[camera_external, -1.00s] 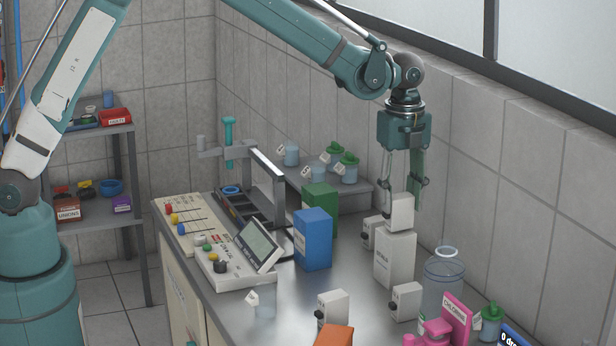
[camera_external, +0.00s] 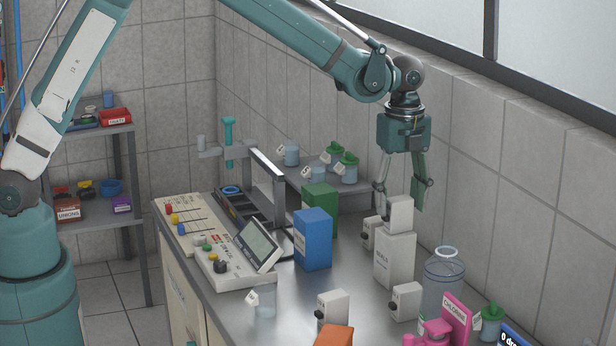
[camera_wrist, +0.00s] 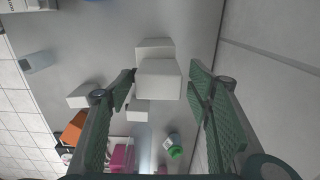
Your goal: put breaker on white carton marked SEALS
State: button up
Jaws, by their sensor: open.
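A white block-shaped breaker (camera_external: 400,214) sits upright on top of the white carton marked SEALS (camera_external: 394,262). My gripper (camera_external: 400,205) is open, with one finger on each side of this breaker and its palm above it. In the wrist view the breaker (camera_wrist: 158,82) lies between the spread fingers (camera_wrist: 160,88), with gaps visible on both sides. Part of the carton (camera_wrist: 154,47) shows beneath it there. Other white breakers with black knobs stand on the bench: one left of the carton (camera_external: 369,232), one at its front right (camera_external: 406,301), one nearer the front (camera_external: 333,308).
Blue (camera_external: 313,240) and green (camera_external: 320,206) boxes stand left of the carton. A clear bottle (camera_external: 443,280) and a pink box (camera_external: 458,318) stand at right. An orange box (camera_external: 335,336) is in front. The tiled wall is close behind my gripper.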

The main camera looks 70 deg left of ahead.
jog(key=shift+r, duration=0.1)
notch_tip(320, 180, up, 12)
dwell(0.7)
jog(key=shift+r, duration=0.2)
dwell(0.4)
jog(key=s+a+r+n+t, duration=0.1)
jog(key=s+a+r+n, duration=0.2)
jog(key=s, duration=0.4)
jog(key=s+a+r+n+t, duration=0.1)
jog(key=s+r+n, duration=0.2)
jog(key=s+r, duration=0.35)
jog(key=s+a+r+n+t, duration=0.1)
jog(key=s+a+r+n, duration=0.1)
jog(key=s, duration=0.6)
jog(key=s+a+f+n+t, duration=0.2)
jog(key=s+n, duration=0.3)
jog(key=s, duration=0.7)
jog(key=s+a+f+n+t, duration=0.2)
jog(key=s+n, duration=0.3)
jog(key=s, duration=0.7)
jog(key=shift+f, duration=0.65)
